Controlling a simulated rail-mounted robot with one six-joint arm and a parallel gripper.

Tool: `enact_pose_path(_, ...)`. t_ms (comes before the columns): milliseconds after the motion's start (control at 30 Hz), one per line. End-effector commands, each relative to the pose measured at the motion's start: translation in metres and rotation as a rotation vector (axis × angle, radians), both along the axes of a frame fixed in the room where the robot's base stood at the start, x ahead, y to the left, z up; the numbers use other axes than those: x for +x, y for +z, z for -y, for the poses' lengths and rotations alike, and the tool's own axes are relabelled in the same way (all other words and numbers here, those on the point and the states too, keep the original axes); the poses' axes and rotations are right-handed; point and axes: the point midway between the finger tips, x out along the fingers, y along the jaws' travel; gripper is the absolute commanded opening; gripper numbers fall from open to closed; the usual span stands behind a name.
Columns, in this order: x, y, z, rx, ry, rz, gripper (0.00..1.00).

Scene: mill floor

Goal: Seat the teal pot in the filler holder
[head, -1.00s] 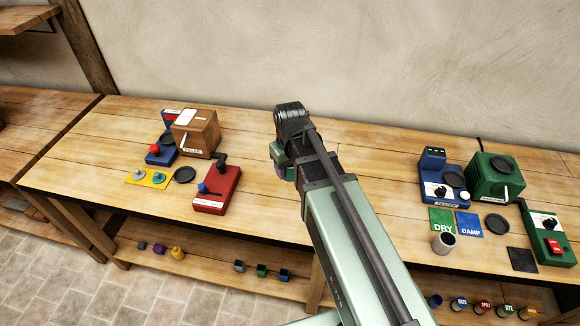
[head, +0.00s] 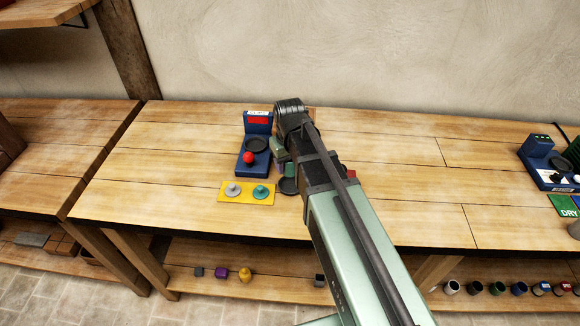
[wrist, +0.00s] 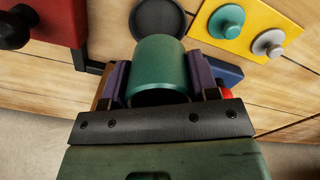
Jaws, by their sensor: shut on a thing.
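The teal pot (wrist: 160,62) is clamped between the two purple jaws of my gripper (wrist: 159,80), its open mouth facing the wrist camera. It also shows small below the gripper in the head view (head: 290,170). A round black dish with a raised rim (wrist: 158,17), which looks like the filler holder, lies just beyond the pot in the wrist view. The pot overlaps the dish's near edge there; their height apart cannot be told. In the head view the dish (head: 288,187) is partly behind my arm. The wooden filler box (head: 311,113) is almost wholly hidden.
A yellow plate (head: 228,198) with grey and teal knobbed lids lies left of the dish. A blue device (head: 258,128) with a red ball stands behind it. A red device (wrist: 45,22) shows at the wrist view's left. The bench's left end is bare.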

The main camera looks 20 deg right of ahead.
Motion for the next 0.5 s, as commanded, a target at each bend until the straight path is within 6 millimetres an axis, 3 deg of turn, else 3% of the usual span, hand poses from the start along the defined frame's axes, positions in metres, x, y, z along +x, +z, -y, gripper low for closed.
enact_pose_path(267, 0.001, -0.007, 0.000, 0.000, -0.004, 0.000, 0.13)
enact_pose_path(500, 0.001, -0.035, 0.000, 0.000, -0.004, 0.000, 0.13)
